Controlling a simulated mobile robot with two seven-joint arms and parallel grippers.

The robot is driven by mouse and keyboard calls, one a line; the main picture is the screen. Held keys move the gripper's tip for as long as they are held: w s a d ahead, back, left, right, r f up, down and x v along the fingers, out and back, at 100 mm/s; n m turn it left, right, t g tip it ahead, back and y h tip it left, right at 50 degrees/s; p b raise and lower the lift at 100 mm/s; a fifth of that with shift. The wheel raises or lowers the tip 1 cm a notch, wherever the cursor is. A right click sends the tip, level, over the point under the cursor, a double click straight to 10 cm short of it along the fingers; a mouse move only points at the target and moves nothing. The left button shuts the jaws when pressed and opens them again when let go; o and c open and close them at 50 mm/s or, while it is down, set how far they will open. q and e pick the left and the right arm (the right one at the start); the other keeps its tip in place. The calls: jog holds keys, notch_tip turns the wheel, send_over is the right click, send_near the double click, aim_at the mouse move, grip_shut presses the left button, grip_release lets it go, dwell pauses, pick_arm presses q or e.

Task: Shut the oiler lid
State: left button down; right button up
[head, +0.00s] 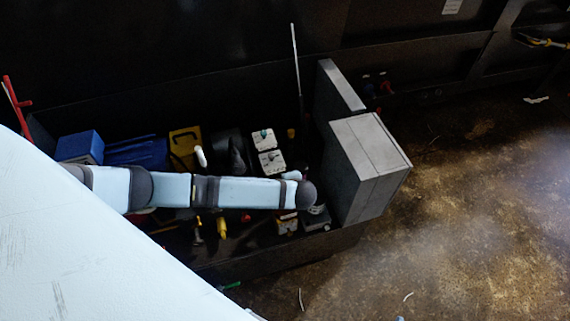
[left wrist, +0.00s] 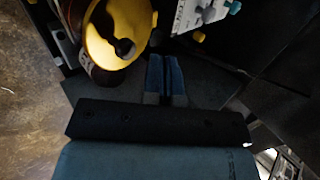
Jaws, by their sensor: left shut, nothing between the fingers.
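In the left wrist view a round yellow part with a dark knob-like piece (left wrist: 118,35) sits at the upper left, above a dark rounded body. It looks like the oiler, but I cannot be sure, and I cannot tell how far its lid is open. My left gripper (left wrist: 166,82) is shut and empty, with its fingers just right of and below the yellow part, apart from it in the picture. In the head view my left arm reaches across the machine bay and hides part of it; its fingers cannot be made out there. My right gripper is not in view.
Two grey upright panels (head: 370,165) stand right of the arm's end. A thin pole (head: 296,65) rises behind. Open floor lies right.

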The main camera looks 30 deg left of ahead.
pick_arm(q)
jog(key=shift+s+d+f+p, duration=0.2)
jog(key=shift+s+d+f, duration=0.2)
jog(key=shift+f, duration=0.15)
jog(key=shift+s+d+f+p, duration=0.2)
jog(key=shift+s+d+f, duration=0.1)
jog(key=shift+d+f, duration=0.15)
jog(key=shift+s+d+f, duration=0.2)
jog(key=shift+s+f, duration=0.05)
jog(key=shift+f, duration=0.5)
jog(key=shift+f, duration=0.1)
